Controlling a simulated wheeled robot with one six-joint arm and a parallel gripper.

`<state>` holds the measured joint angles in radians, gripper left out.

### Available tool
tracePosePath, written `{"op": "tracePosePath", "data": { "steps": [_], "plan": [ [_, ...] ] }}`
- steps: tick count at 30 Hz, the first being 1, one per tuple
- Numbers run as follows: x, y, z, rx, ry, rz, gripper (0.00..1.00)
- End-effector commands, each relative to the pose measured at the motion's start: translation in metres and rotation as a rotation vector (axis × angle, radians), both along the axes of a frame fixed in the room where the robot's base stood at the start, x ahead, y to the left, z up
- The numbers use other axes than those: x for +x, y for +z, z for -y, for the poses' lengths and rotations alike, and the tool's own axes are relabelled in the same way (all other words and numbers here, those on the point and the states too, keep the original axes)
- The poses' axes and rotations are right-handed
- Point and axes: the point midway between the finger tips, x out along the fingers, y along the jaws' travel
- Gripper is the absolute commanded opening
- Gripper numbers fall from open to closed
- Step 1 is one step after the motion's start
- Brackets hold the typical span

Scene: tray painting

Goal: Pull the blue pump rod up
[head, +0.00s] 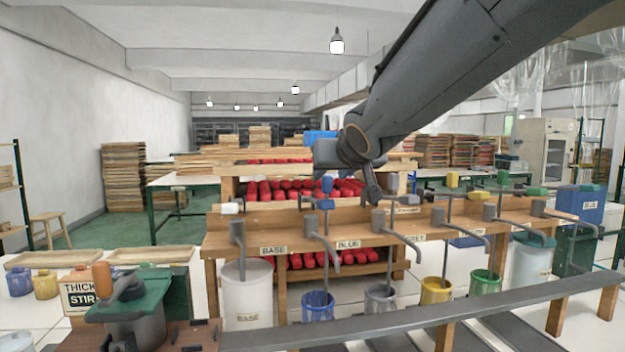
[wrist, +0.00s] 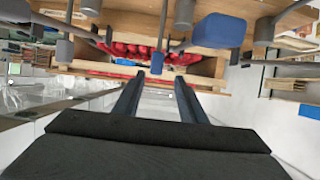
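The blue pump rod stands on the wooden bench behind the label BLUE, with a blue block (head: 326,184) on top and a second blue piece (head: 325,204) below it. My gripper (head: 373,190) hangs close to its right in the head view; its fingers are hard to make out there. In the wrist view my gripper (wrist: 160,82) has its two dark fingers apart. A small blue piece (wrist: 157,63) shows in line with the gap, around or just past the fingertips. A larger blue block (wrist: 215,30) shows to the right of the fingers. I cannot tell whether anything touches.
Other pump rods with white (head: 230,208), yellow (head: 452,180) and green (head: 503,177) knobs stand along the bench (head: 345,232). Grey spouts hang over a white bucket (head: 247,300) and several coloured pots. Red items fill shelves behind. A grey rail (head: 430,312) crosses the front.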

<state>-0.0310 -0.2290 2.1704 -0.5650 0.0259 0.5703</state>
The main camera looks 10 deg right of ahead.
Motion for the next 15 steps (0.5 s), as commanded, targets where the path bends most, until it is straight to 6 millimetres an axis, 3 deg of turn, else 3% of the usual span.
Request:
{"op": "tracePosePath", "data": {
  "steps": [15],
  "plan": [
    [0.063,-0.028,0.013,0.0,-0.02,-0.001,0.38]
  ]
}}
